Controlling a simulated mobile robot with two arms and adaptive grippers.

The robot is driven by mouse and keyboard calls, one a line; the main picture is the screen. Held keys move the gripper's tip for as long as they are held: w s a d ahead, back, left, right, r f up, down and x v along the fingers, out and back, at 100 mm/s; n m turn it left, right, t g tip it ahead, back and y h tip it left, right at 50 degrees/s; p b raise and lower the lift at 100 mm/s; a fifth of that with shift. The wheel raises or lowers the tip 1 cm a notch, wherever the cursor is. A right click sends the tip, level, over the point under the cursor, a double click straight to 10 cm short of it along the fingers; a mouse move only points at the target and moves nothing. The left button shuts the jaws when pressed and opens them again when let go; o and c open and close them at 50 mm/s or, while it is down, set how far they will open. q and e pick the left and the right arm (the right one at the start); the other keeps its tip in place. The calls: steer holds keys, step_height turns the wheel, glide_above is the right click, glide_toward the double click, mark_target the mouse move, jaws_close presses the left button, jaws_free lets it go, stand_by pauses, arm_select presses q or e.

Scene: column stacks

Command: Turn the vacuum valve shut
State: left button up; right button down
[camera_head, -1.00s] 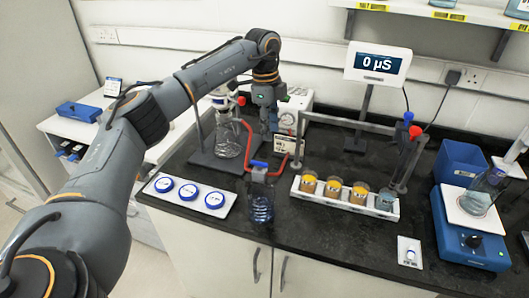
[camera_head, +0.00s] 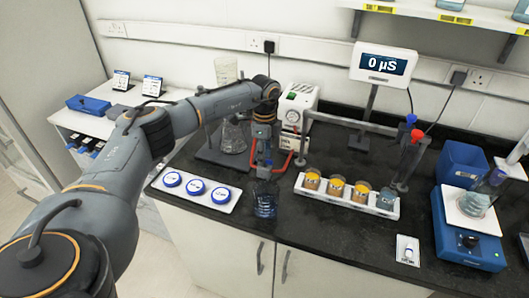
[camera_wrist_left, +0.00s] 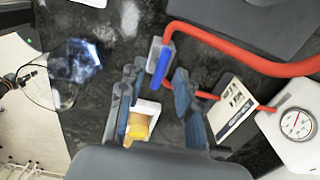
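The vacuum valve is a small grey block with a blue lever handle (camera_wrist_left: 161,67), joined to a red hose (camera_wrist_left: 235,58), in the left wrist view. The handle lies just beyond the fingertips, in line with the gap. My right gripper is in neither view.
The white vacuum pump (camera_head: 297,105) with its gauge (camera_wrist_left: 297,124) stands behind. A flask (camera_head: 233,137), a bottle with blue liquid (camera_head: 265,203) and a rack of amber jars (camera_head: 335,188) surround the valve.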

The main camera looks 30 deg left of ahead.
arm_select(q)
steer(key=shift+f, duration=0.25)
jaws_close()
